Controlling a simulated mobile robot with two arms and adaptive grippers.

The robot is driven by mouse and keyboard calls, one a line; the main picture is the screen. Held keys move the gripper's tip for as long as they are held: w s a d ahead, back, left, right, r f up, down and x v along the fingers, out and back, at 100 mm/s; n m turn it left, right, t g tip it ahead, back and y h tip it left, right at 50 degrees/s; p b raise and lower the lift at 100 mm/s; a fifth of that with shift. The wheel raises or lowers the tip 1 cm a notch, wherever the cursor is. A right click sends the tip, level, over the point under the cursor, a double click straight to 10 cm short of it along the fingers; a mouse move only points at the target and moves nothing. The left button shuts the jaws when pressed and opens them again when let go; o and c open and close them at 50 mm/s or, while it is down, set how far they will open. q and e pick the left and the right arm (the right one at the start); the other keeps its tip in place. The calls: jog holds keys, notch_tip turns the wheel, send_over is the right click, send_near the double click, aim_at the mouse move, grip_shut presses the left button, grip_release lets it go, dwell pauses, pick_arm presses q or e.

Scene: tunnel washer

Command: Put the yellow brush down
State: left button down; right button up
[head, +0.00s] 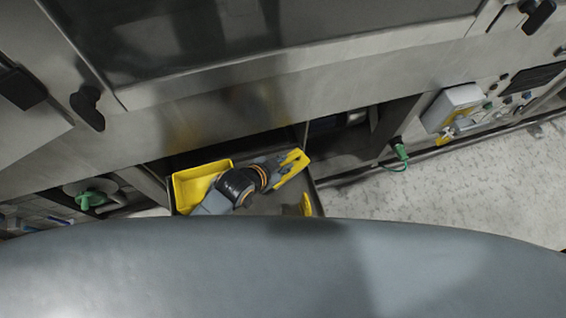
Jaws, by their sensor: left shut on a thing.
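My left gripper (284,169) reaches in over a dark open tray at the foot of the steel machine. It is shut on the yellow brush (297,158), which shows as a yellow piece around the grey fingers. The fingers cover part of the brush, so its full shape is hidden. I cannot tell whether the brush touches the tray. My right gripper is not in view.
A yellow bin (192,187) stands at the left in the dark tray (268,204). A small yellow thing (306,205) is at the tray's right side. A green-handled valve (400,152) sticks out further right. Pale floor (470,185) lies clear at the right.

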pick_arm(q)
jog(key=shift+f, duration=0.4)
jog(key=c, duration=1.3)
grip_release()
jog(key=shift+c, duration=0.2)
jog(key=shift+r, duration=0.3)
jog(key=p+v, duration=0.2)
jog(key=v, duration=1)
